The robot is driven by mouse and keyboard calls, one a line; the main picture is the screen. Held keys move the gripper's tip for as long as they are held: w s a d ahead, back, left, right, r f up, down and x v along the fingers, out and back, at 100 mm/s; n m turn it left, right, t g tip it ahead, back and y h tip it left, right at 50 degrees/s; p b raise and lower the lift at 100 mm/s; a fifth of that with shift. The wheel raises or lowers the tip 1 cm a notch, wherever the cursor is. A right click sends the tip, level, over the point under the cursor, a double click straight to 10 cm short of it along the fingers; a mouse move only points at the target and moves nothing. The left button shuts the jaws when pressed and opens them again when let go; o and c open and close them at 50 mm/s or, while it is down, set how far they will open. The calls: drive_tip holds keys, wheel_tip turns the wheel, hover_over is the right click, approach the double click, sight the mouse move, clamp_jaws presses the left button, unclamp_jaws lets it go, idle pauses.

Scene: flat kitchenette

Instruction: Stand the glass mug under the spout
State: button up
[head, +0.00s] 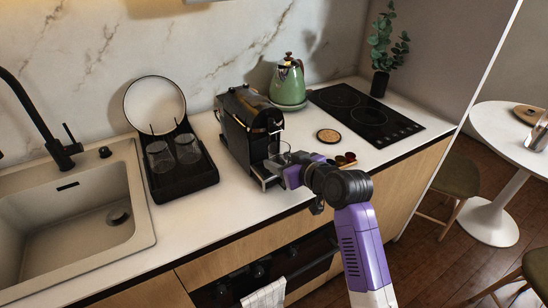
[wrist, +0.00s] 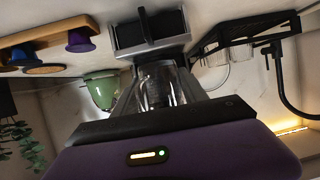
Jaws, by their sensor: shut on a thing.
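The black coffee machine (head: 245,125) stands on the counter, its front and drip tray (head: 268,179) facing my arm. My gripper (head: 290,172) is at the machine's front, just above the drip tray. It is shut on the clear glass mug (wrist: 156,88), which shows between the fingers in the wrist view. In the head view only a little of the mug's rim (head: 284,148) shows above the gripper, close to the machine's front. The spout is hard to make out there. I cannot tell whether the mug touches the tray.
Coffee capsules (head: 345,159) lie right of my gripper, with a round coaster (head: 328,136) behind. A green kettle (head: 288,82) and black hob (head: 365,112) stand farther back. A black rack (head: 180,182) with glasses stands left, beside the sink (head: 75,225).

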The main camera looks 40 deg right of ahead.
sight(274, 159)
drive_tip(key=x, duration=0.3)
drive_tip(key=shift+w+r+p, duration=0.2)
drive_tip(key=shift+w+p, duration=0.15)
drive_tip(key=shift+f, duration=0.4)
drive_tip(key=o, duration=1.5)
drive_tip(key=shift+f, duration=0.15)
drive_tip(key=shift+c, duration=0.2)
